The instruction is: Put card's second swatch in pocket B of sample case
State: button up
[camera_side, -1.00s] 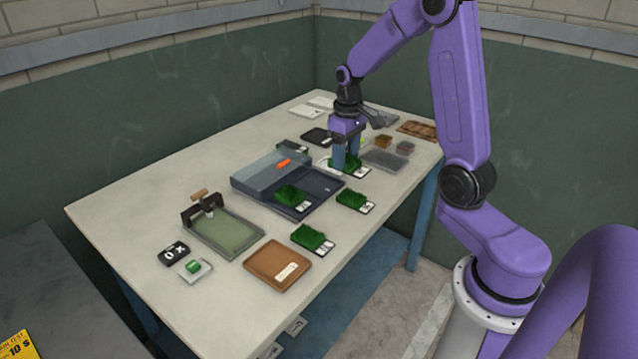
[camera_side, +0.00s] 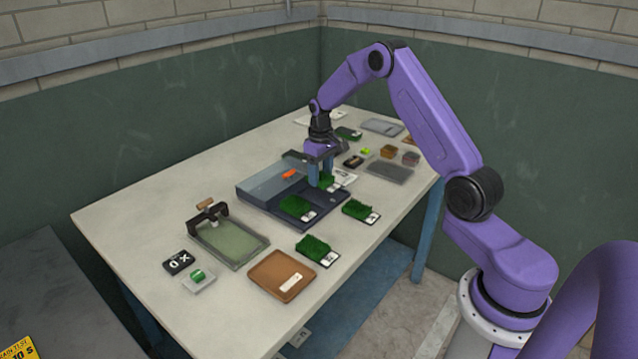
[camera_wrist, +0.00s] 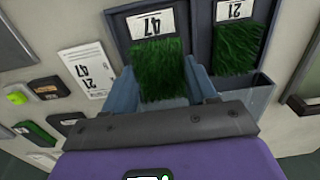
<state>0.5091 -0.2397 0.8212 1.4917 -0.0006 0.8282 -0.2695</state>
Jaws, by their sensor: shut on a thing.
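My gripper (camera_side: 321,179) is shut on a green turf swatch (camera_side: 326,182) labelled 47. In the wrist view the fingers (camera_wrist: 163,82) hold the sides of this swatch (camera_wrist: 160,58). It is over a dark compartment of the sample case (camera_side: 262,187); whether it touches the floor cannot be told. Swatch 21 (camera_wrist: 238,45) lies in the neighbouring compartment; it also shows in the side view (camera_side: 296,206). The white card (camera_wrist: 86,70), left of the case in the wrist view, reads 21 and 47. No pocket letters are readable.
Two more turf swatches (camera_side: 359,210) (camera_side: 316,248) lie on the table by its front edge. A brown tray (camera_side: 264,284), a green tray with a clamp (camera_side: 236,252) and a grey tray (camera_side: 390,173) stand around the case. The case's bluish lid (camera_side: 268,178) is beside the compartments.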

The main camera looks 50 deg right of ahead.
jog(key=shift+w+d+f, duration=0.15)
jog(key=shift+w+f, duration=0.3)
jog(key=shift+f, duration=1.6)
jog(key=shift+f, duration=0.1)
jog(key=o, duration=1.1)
